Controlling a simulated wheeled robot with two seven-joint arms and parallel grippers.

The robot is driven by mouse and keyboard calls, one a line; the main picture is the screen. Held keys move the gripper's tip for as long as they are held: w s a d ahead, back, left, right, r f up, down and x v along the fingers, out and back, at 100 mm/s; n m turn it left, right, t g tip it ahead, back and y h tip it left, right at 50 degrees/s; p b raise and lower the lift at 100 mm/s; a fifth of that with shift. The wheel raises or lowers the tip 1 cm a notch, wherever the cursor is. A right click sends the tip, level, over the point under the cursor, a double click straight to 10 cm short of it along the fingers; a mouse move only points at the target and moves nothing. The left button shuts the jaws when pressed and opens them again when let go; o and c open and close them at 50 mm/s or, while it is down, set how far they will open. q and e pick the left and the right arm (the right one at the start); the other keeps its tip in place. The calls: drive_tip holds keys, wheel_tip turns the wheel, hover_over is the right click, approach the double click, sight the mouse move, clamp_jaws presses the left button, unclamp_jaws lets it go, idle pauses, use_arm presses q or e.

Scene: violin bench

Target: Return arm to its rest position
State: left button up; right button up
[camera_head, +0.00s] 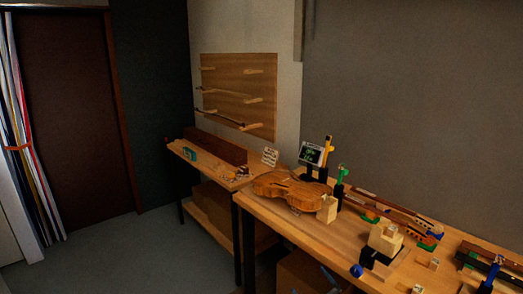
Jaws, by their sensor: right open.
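What looks like my right gripper (331,281) shows only as a small blue-grey part at the bottom edge, in front of the workbench. It is open, with nothing seen between its fingers. Most of it and its arm are out of the frame. The workbench (290,229) stands beyond it to the right. My left gripper is not in view.
A violin body (290,190) lies on the bench beside upright green (341,175) and yellow (329,147) tools. A pale block (385,238) and a small blue item (357,271) are nearer. A side table (205,158) stands behind. Floor at left is clear.

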drive_tip(key=s+d+f+m+g+h, duration=0.2)
drive_tip(key=s+f+m+g+h, duration=0.25)
drive_tip(key=s+f, duration=0.55)
drive_tip(key=s+d+f+m+g+h, duration=0.25)
drive_tip(key=s+f+m+h, duration=0.35)
drive_tip(key=f, duration=0.9)
drive_tip(key=s+a+f+g+y, duration=0.1)
drive_tip(key=s+f+g, duration=0.2)
drive_tip(key=s, duration=0.5)
drive_tip(key=s+a+f+n+g+y, duration=0.1)
drive_tip(key=s+f+g, duration=0.2)
drive_tip(key=s, duration=0.4)
drive_tip(key=s+a+f+g+y, duration=0.1)
drive_tip(key=s+a+f+g, duration=0.1)
drive_tip(key=s, duration=0.6)
wheel_tip(320, 180, down, 3)
drive_tip(key=shift+s+r+g, duration=0.2)
drive_tip(key=shift+s+g, duration=0.15)
drive_tip(key=shift+g, duration=0.25)
